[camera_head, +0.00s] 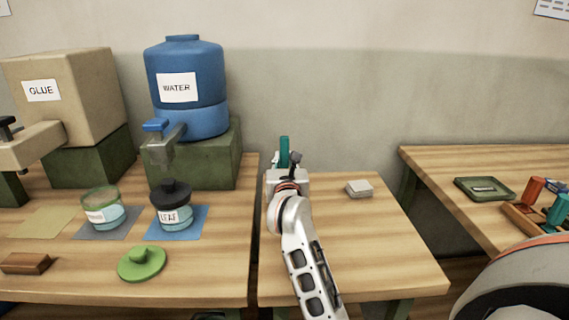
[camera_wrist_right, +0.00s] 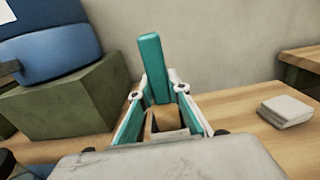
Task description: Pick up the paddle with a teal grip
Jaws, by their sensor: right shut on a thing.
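The paddle's teal grip (camera_wrist_right: 152,68) stands upright, leaning slightly, between the fingers of my right gripper (camera_wrist_right: 162,100) in the right wrist view. A tan wooden part (camera_wrist_right: 166,118) shows low between the fingers. In the head view the teal grip (camera_head: 284,149) sticks up just beyond my right gripper (camera_head: 286,168), over the back of the middle table. The gripper is shut on the paddle. The wrist and fingers hide its lower part, so I cannot tell whether it touches the table. My left gripper is not in view.
A pale square block stack (camera_head: 359,188) sits right of the gripper. Left are a blue water tank (camera_head: 187,110) on a green stand, a glue box (camera_head: 85,90), jars and a green lid (camera_head: 142,263). The right table holds a green tray (camera_head: 470,195) and a wooden rack (camera_head: 520,217).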

